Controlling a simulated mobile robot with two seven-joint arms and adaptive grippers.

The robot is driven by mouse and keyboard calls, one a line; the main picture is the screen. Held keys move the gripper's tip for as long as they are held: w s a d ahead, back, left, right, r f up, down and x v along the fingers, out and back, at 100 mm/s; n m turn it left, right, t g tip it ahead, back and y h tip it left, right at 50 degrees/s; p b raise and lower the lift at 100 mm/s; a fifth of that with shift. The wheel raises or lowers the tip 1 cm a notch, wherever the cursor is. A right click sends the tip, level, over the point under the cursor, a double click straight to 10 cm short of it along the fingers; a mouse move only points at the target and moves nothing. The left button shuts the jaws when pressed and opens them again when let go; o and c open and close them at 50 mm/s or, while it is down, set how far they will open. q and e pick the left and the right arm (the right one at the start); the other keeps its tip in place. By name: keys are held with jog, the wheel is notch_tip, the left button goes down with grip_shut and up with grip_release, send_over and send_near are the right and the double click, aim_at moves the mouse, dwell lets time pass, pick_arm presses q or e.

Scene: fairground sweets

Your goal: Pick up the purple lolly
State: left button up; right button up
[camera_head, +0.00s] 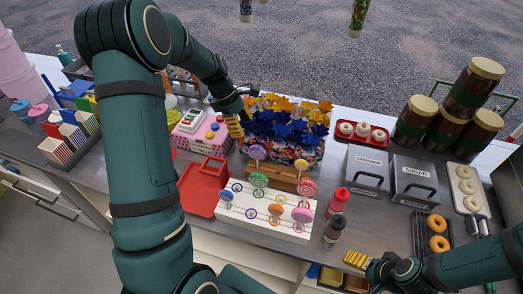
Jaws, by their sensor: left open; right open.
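My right gripper (357,260) is open and empty at the counter's front edge, right of the stand.
A red tray (200,190) lies left of the stand. Red (338,201) and dark (333,229) bottles stand to its right. My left arm covers much of the left counter.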

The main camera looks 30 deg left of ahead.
aim_at(256, 146)
pick_arm(q)
jog(key=x, duration=0.6)
jog(key=shift+d+f, duration=0.25)
jog(key=shift+f, duration=0.05)
jog(key=x, duration=0.2)
jog(key=d+x, duration=0.1)
jog(key=x, duration=0.1)
jog(key=shift+s+d+f, duration=0.1)
jog(key=shift+f, duration=0.15)
grip_shut()
